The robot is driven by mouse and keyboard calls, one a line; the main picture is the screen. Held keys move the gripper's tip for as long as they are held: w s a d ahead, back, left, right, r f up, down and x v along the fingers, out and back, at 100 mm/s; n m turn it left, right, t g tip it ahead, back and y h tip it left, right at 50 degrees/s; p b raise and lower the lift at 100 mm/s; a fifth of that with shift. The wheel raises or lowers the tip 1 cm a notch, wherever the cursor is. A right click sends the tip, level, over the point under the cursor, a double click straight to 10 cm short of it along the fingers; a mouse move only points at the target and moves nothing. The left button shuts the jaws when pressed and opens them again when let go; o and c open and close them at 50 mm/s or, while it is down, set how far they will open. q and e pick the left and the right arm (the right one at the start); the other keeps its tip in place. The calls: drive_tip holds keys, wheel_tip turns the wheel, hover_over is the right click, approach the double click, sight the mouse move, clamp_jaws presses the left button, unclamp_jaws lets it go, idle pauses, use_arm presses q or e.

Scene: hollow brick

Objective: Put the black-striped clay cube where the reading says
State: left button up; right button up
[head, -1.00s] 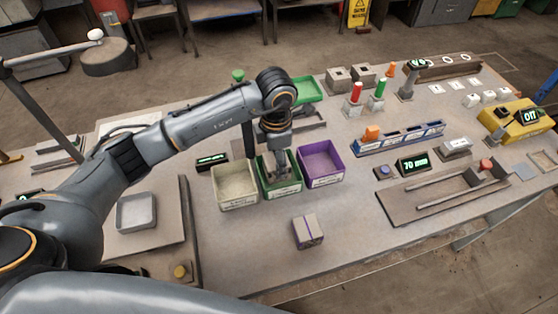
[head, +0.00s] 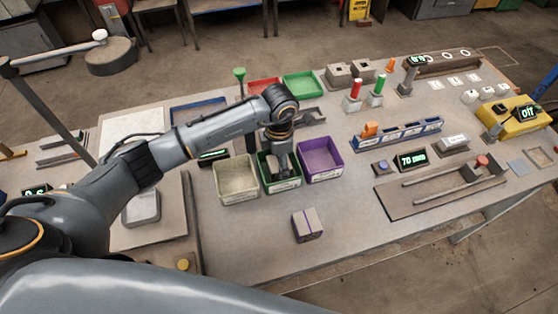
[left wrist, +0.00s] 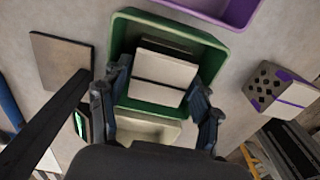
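The black-striped clay cube (left wrist: 165,72) is pale with a dark band. In the left wrist view it sits within the outline of the green bin (left wrist: 215,57), between my left fingers. My left gripper (left wrist: 160,85) looks open, with a finger beside each side of the cube and narrow gaps. In the head view my left gripper (head: 283,168) reaches down into the green bin (head: 284,187), which hides most of the cube. A cream bin (head: 236,193) and a purple bin (head: 323,174) flank it. A display (head: 411,159) reads 70 mm. My right gripper is out of view.
A purple-striped block (head: 307,225) stands on the bench in front of the bins. A blue rack (head: 400,138) and a railed tray (head: 440,190) lie to the right. A yellow device (head: 515,118) shows "Off". Bench around the purple-striped block is clear.

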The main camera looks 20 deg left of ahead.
use_arm(q)
drive_tip(key=shift+r, duration=0.45)
wheel_tip(320, 180, up, 12)
drive_tip(key=b, duration=0.3)
drive_tip(key=shift+f+b, duration=0.25)
drive_tip(key=shift+b, duration=0.05)
